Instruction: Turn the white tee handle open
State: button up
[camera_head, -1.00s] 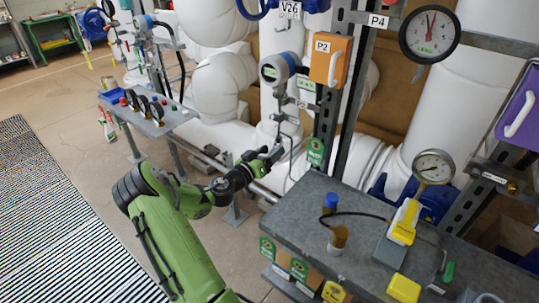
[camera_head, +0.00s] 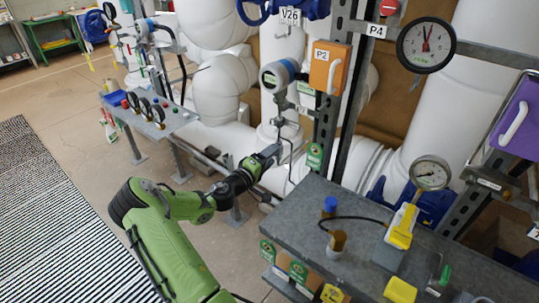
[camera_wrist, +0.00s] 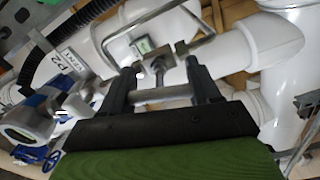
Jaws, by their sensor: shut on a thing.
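My gripper (camera_head: 268,154) is at the end of my green arm, in front of the white pipes and left of the grey bench. In the wrist view my gripper (camera_wrist: 160,82) has its two dark fingers on either side of a pale grey-white tee handle (camera_wrist: 160,94), and is shut on it. The handle's bar spans between the fingers, and a short stem (camera_wrist: 158,68) runs up from it towards a small green-labelled plate (camera_wrist: 143,45). In the head view the handle is hidden or too small to make out at my fingers.
A small gauge table (camera_head: 150,118) is to the left. Open floor lies left of my arm.

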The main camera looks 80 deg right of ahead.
jog(key=shift+w+r+n+p, duration=0.1)
jog(key=shift+n+p, duration=0.5)
jog(key=shift+n, duration=0.9)
jog(key=o, duration=1.1)
jog(key=shift+c, duration=0.2)
jog(key=v, duration=1.5)
jog(key=shift+w+a+p, duration=0.2)
jog(key=shift+a+p, duration=0.1)
jog(key=shift+p, duration=0.05)
